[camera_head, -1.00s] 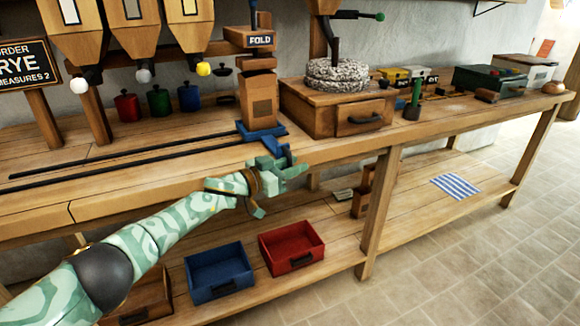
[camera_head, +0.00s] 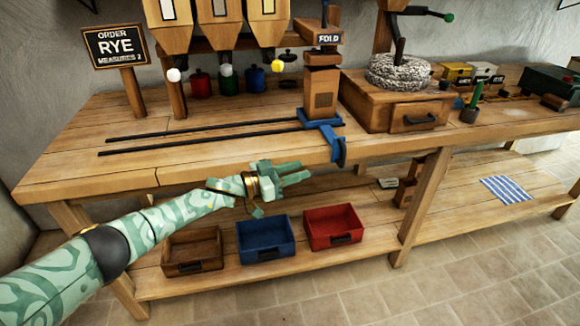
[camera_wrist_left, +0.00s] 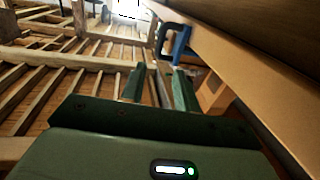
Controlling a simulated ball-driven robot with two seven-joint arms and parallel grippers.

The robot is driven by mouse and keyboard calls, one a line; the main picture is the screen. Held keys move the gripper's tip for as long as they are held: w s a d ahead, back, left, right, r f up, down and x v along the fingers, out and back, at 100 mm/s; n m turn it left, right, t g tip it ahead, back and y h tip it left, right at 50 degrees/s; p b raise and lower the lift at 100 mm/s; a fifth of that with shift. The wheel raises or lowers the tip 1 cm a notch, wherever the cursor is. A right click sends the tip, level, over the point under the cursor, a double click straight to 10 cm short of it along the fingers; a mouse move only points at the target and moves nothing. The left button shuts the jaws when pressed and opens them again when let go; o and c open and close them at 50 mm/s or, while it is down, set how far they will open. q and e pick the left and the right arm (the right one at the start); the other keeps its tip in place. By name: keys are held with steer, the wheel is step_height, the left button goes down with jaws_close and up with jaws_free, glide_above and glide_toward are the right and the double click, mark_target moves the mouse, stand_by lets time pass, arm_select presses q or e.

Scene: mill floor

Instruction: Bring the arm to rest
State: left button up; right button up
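My left arm (camera_head: 150,232), pale green with swirls and a dark elbow, reaches in from the lower left. Its gripper (camera_head: 292,174) is in front of the bench's front edge, above the blue drawer bin on the lower shelf. In the left wrist view the two dark green fingers (camera_wrist_left: 160,78) stand apart with nothing between them. The gripper touches nothing that I can see. The blue handle (camera_head: 338,149) at the bench edge is apart from it, to its right. My right gripper is not in view.
The wooden bench (camera_head: 210,172) carries hoppers, a millstone box (camera_head: 375,108) and an order sign (camera_head: 115,46). Brown (camera_head: 193,262), blue (camera_head: 265,251) and red (camera_head: 333,237) bins stand on the lower shelf. The tiled floor (camera_head: 480,270) in front is clear.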

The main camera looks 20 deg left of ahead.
arm_select(q)
steer(key=shift+s+a, duration=0.35)
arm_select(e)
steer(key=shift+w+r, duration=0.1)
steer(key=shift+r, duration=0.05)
arm_select(q)
steer(key=shift+f, duration=0.1)
